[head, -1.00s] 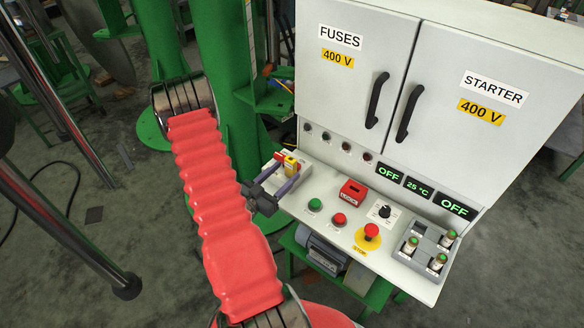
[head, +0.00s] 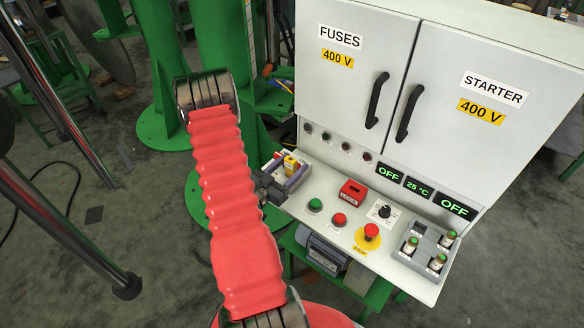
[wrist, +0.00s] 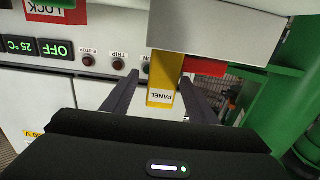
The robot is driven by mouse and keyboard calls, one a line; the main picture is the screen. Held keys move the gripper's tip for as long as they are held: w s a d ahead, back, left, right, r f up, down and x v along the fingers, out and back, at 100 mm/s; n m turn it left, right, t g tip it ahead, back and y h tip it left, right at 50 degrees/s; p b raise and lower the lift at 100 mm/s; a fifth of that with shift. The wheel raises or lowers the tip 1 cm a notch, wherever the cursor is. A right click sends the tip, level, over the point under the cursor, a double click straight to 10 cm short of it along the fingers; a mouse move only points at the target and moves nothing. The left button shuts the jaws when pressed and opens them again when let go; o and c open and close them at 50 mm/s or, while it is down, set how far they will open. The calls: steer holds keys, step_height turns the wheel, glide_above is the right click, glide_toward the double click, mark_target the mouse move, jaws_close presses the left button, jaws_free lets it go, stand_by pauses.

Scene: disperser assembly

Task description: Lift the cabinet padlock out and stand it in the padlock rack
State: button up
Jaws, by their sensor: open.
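A yellow padlock (head: 291,163) stands at the light grey rack (head: 303,168) on the left end of the console shelf. In the wrist view the yellow padlock (wrist: 164,82) shows an upside-down PANEL label. A red padlock (head: 279,156) is beside it, and a red part (wrist: 205,67) shows next to the yellow one. My gripper (head: 287,174) is open at the rack. In the wrist view its fingers (wrist: 158,88) lie on either side of the yellow padlock, with a gap on each side. No label reading cabinet is legible.
A red LOCK box (head: 353,190), push buttons (head: 338,219) and a stop knob (head: 371,232) are on the shelf to the right. A fuse holder (head: 425,250) is at its right end. The cabinet doors (head: 450,90) rise behind. A green column (head: 215,60) stands to the left.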

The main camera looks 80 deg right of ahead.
steer(key=shift+c, duration=0.7)
steer(key=c, duration=1.1)
steer(key=shift+r, duration=5)
